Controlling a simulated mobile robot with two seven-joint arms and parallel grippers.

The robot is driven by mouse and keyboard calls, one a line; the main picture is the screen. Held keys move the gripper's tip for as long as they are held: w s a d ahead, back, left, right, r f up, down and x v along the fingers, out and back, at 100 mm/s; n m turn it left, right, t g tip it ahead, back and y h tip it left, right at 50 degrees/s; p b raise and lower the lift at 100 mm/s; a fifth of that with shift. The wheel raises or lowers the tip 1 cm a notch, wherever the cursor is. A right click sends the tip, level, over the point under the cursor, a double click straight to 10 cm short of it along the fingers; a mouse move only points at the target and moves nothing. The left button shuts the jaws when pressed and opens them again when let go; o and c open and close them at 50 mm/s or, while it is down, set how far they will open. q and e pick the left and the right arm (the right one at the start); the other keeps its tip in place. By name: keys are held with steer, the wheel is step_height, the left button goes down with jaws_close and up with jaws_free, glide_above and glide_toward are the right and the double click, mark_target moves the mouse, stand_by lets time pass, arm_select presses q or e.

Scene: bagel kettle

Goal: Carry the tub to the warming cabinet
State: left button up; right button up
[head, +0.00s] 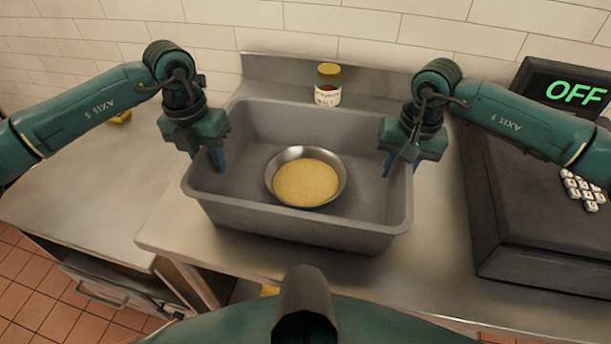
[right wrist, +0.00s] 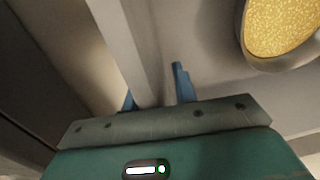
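The grey tub (head: 300,232) stands on the metal counter, with its rim level. Inside it sits a round metal bowl (head: 275,180) filled with yellow grains. My left gripper (head: 206,160) points down at the tub's left wall, with one blue finger inside the tub; whether it grips the wall is unclear. My right gripper (head: 401,165) points down over the tub's right wall. In the right wrist view the right gripper (right wrist: 156,92) has its blue fingers on either side of the tub wall (right wrist: 122,40), with a gap between the inner finger and the rim.
A jar with a yellow lid (head: 328,85) stands behind the tub. A dark appliance (head: 530,215) with a green OFF display (head: 577,94) stands at the right. A lower counter (head: 85,205) at the left is mostly clear. No warming cabinet is clearly identifiable.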

arm_select(q)
steer(key=shift+f, duration=0.2)
arm_select(e)
steer(key=shift+f, duration=0.2)
arm_select(q)
steer(key=shift+c, duration=0.6)
arm_select(e)
steer(key=shift+c, duration=0.6)
arm_select(q)
steer(key=c, duration=0.4)
arm_select(e)
steer(key=c, duration=0.4)
arm_select(q)
steer(key=shift+d, duration=0.15)
jaws_close()
arm_select(e)
steer(key=shift+a, duration=0.15)
jaws_close()
